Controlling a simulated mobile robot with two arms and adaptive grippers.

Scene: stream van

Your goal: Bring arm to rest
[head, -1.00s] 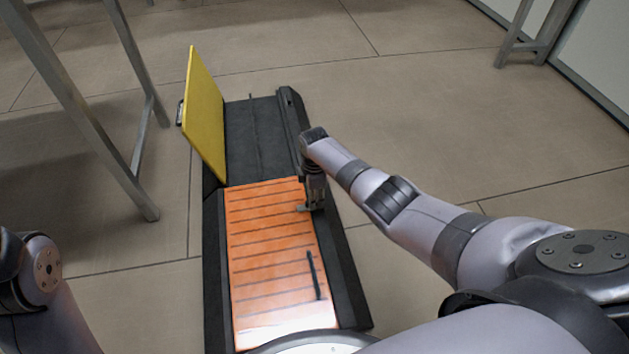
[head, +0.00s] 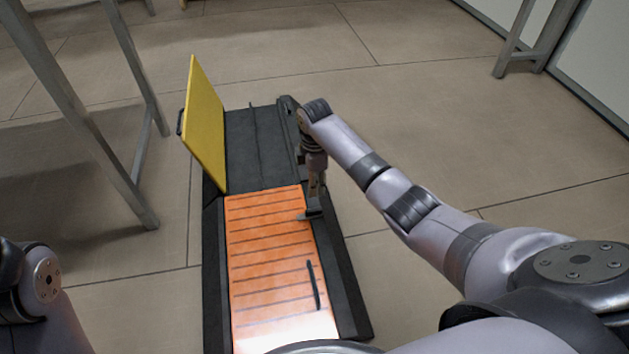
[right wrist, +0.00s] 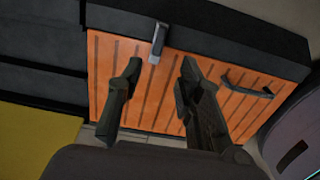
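My right gripper (head: 315,193) points down over the right edge of the orange slatted panel (head: 262,262). In the right wrist view its two dark fingers (right wrist: 160,70) are spread apart with nothing between them. A small grey metal latch (right wrist: 156,44) sits at the panel's edge beyond the fingertips; I cannot tell how far the tips are from it. The panel carries a black bar handle (head: 313,285), also seen in the right wrist view (right wrist: 246,84). My left arm shows only at the lower left of the head view; its gripper is out of view.
The panel lies in a long black case (head: 350,295) on the tiled floor. A yellow panel (head: 205,115) stands up at the case's left side. Grey metal legs (head: 85,130) stand at the left, and another frame (head: 520,50) at the upper right. Floor right of the case is clear.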

